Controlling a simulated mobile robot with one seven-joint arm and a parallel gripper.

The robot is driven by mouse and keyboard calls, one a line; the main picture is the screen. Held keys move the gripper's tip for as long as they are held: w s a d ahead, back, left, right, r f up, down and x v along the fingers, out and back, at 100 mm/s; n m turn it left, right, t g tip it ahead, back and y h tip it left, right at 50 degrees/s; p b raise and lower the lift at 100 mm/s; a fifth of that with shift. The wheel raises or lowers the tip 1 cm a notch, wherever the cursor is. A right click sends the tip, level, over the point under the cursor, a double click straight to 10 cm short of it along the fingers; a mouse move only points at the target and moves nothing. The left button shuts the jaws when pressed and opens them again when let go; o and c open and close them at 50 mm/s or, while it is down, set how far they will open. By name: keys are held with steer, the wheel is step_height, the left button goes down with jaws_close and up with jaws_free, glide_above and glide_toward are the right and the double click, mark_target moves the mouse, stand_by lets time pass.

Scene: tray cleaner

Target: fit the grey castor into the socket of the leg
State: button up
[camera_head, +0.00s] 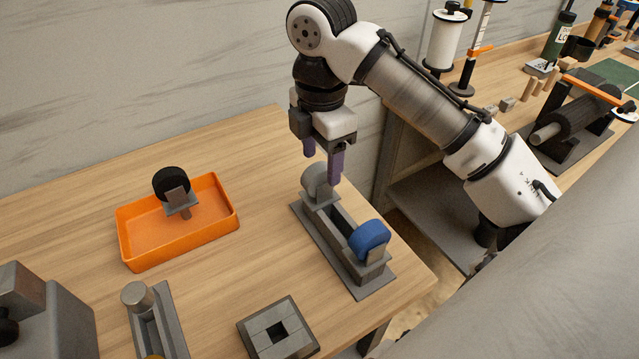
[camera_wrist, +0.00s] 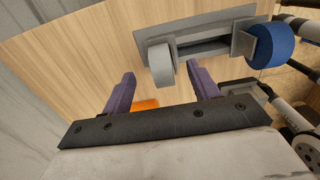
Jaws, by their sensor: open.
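The grey castor (camera_head: 314,181) stands in the far end of a grey rack (camera_head: 324,236). Its wheel is uppermost and its lower part is hidden. In the wrist view the grey castor (camera_wrist: 160,68) appears between my two purple fingertips, nearer the right one. My gripper (camera_head: 322,162) is open and empty, pointing down just over this castor. I cannot tell whether a finger touches it. A square grey block with a square hole (camera_head: 278,331), which looks like the leg's socket, lies at the table's front. The hole looks empty.
A blue castor (camera_head: 370,239) stands at the rack's near end. A black castor (camera_head: 172,184) is in an orange tray (camera_head: 128,253) at left. Another grey holder (camera_head: 166,318) with a metal cylinder and a grey machine (camera_head: 60,318) stand front left. Bare wood lies between tray and rack.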

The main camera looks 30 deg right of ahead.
mark_target(320, 181)
steer(key=shift+s+a+f+p, duration=0.1)
steer(key=shift+a+f+p, duration=0.1)
steer(key=shift+f, duration=1.1)
steer(key=shift+s+a+f+p, duration=0.1)
steer(key=shift+f+p, duration=0.1)
steer(key=shift+f, duration=1.1)
steer(key=c, duration=1.3)
